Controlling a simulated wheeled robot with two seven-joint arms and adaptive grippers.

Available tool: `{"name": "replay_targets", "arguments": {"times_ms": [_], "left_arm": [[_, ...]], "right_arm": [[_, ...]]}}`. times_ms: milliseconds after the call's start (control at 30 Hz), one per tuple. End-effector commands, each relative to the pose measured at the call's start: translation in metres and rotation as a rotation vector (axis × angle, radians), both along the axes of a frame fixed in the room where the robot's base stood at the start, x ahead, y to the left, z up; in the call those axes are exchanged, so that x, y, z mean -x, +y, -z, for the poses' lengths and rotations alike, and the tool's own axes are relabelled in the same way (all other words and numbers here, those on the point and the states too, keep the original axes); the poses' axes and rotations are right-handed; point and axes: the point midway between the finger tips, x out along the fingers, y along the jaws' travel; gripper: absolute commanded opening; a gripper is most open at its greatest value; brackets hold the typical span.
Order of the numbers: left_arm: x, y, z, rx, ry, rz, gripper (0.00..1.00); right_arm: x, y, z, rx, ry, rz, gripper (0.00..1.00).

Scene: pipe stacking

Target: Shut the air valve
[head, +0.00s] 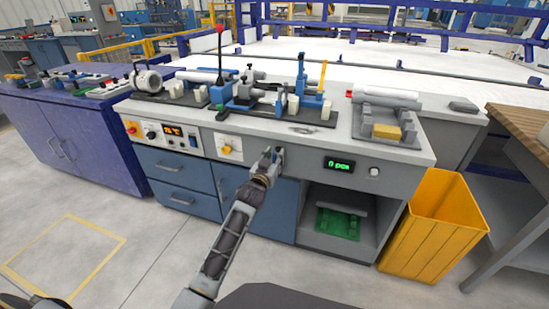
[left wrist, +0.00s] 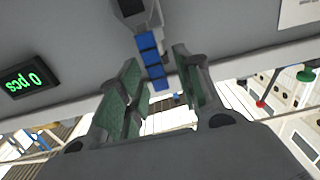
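A blue ribbed lever (left wrist: 150,55) hangs from a dark fitting (left wrist: 130,10) on the grey front panel in the left wrist view; it appears to be the air valve's handle. My left gripper (head: 270,158) is at the bench front, between the yellow knob plate and the counter display. In the left wrist view its green-padded fingers (left wrist: 158,88) are apart, on either side of the lever's end. I cannot tell whether either finger touches it. In the head view the gripper mostly hides the valve. My right gripper is not in view.
A yellow knob (head: 228,149) sits on a pale plate left of the gripper. A display (head: 339,164) reads 0 pcs to its right. Fixtures and pipes (head: 375,95) stand on the bench top. A yellow bin (head: 433,228) stands at the right. The floor in front is clear.

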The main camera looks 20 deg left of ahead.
Motion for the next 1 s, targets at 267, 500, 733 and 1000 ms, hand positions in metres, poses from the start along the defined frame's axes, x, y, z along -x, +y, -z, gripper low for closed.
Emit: {"name": "replay_targets", "arguments": {"times_ms": [267,500,733,1000], "left_arm": [[-0.006,-0.0001,-0.0001,0.0,0.0,0.0,0.35],[-0.0059,-0.0001,-0.0002,-0.001,0.0,0.0,0.32],[-0.0058,-0.0001,-0.0001,-0.001,0.0,0.0,0.03],[-0.0057,-0.0001,-0.0001,0.0,0.0,0.0,0.0]], "right_arm": [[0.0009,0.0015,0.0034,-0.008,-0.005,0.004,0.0],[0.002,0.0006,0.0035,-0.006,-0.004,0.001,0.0],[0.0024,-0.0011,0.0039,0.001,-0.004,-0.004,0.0],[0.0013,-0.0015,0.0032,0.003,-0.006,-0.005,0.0]]}}
